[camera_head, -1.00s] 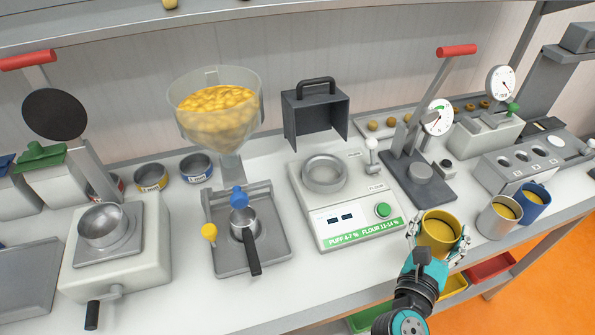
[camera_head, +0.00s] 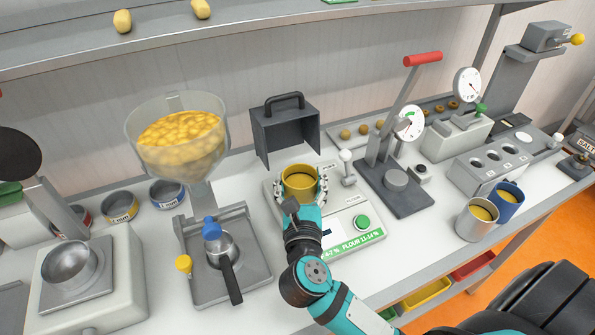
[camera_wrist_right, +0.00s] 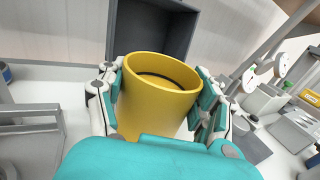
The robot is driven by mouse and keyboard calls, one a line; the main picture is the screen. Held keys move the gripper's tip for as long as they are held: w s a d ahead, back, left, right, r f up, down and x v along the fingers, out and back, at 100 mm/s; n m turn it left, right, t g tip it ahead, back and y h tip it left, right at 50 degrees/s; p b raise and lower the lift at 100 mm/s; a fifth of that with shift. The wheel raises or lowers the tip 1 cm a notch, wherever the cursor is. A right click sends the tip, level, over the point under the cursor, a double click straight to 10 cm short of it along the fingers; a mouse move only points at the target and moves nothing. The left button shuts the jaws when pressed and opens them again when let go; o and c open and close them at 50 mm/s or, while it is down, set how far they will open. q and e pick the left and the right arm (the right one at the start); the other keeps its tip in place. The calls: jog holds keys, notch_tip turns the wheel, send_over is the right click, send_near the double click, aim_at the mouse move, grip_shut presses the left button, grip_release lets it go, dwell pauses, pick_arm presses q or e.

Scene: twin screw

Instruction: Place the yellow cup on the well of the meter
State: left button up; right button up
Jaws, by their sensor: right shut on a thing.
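The yellow cup (camera_head: 299,181) is held upright between the fingers of my right gripper (camera_head: 299,190). In the head view it appears over the well of the white meter (camera_head: 361,246). The well is hidden behind the cup and gripper, so I cannot tell whether the cup touches it. In the right wrist view the yellow cup (camera_wrist_right: 160,95) fills the middle, with the fingers of my right gripper (camera_wrist_right: 158,100) against both sides. My left gripper is not in view.
A dark open-front box with a handle (camera_head: 284,128) stands behind the meter. A lever press (camera_head: 396,180) stands to the right. A clear hopper (camera_head: 178,150) of yellow grains is on the left. A grey cup (camera_head: 476,222) and a blue cup (camera_head: 507,205) stand at the right edge.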

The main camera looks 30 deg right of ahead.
aim_at(300, 174)
jog(key=w+d+f+b, duration=0.1)
jog(key=w, duration=0.1)
jog(key=w+d+f+b, duration=0.1)
jog(key=w, duration=0.1)
jog(key=w+d+f+b, duration=0.1)
jog(key=w+f+b, duration=0.1)
jog(key=shift+w+d+f, duration=0.1)
jog(key=shift+w+d, duration=0.05)
dwell(0.3)
jog(key=shift+f, duration=0.15)
jog(key=o, duration=1.4)
